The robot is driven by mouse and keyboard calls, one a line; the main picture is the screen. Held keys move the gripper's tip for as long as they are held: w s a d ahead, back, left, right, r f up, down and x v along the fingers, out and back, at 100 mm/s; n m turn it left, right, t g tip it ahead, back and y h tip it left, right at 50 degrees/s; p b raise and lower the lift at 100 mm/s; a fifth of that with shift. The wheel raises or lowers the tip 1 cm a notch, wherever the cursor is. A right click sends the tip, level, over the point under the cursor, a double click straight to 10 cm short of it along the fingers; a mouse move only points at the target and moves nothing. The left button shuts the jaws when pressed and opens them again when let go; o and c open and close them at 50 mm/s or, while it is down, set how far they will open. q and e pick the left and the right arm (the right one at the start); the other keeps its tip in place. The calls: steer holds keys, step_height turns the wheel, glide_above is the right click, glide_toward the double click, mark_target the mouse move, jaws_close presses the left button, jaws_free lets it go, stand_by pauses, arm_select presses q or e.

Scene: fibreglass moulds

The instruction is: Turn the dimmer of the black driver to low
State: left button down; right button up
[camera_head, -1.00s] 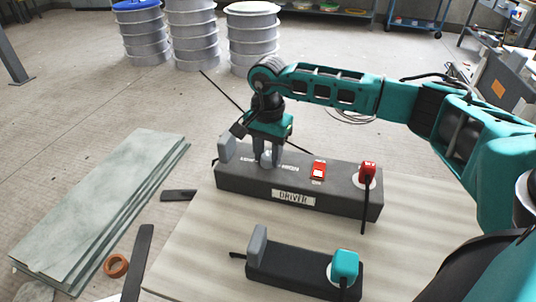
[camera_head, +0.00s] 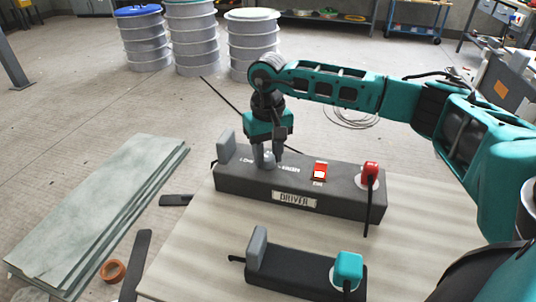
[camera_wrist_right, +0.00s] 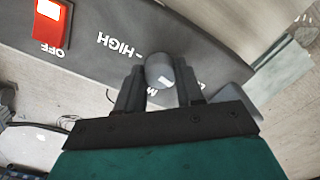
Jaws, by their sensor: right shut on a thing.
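The black driver (camera_head: 330,196) is a long dark box with a "DRIVER" label, lying on the pale board. Its dimmer is a grey knob (camera_head: 269,159) on the top, left of the red switch, with LOW and HIGH lettering beside it. My right gripper (camera_head: 267,160) points down over the box with its fingers shut on the knob. In the right wrist view the round knob (camera_wrist_right: 159,70) sits between the two fingers, with a pale mark on its face; "HIGH" reads to its left and the other word is mostly hidden. My left gripper is not in view.
A red switch (camera_head: 320,171) and a red-capped lever (camera_head: 370,174) stand on the driver's right part. A smaller dark box (camera_head: 300,272) with a teal cap lies in front. Stacked sheets (camera_head: 95,215) and an orange ring (camera_head: 112,271) lie left on the floor.

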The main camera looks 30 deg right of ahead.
mark_target(268, 157)
steer(key=shift+n, duration=1)
steer(key=o, duration=1)
steer(key=shift+o, duration=0.2)
step_height(268, 157, up, 13)
steer(key=p, duration=0.2)
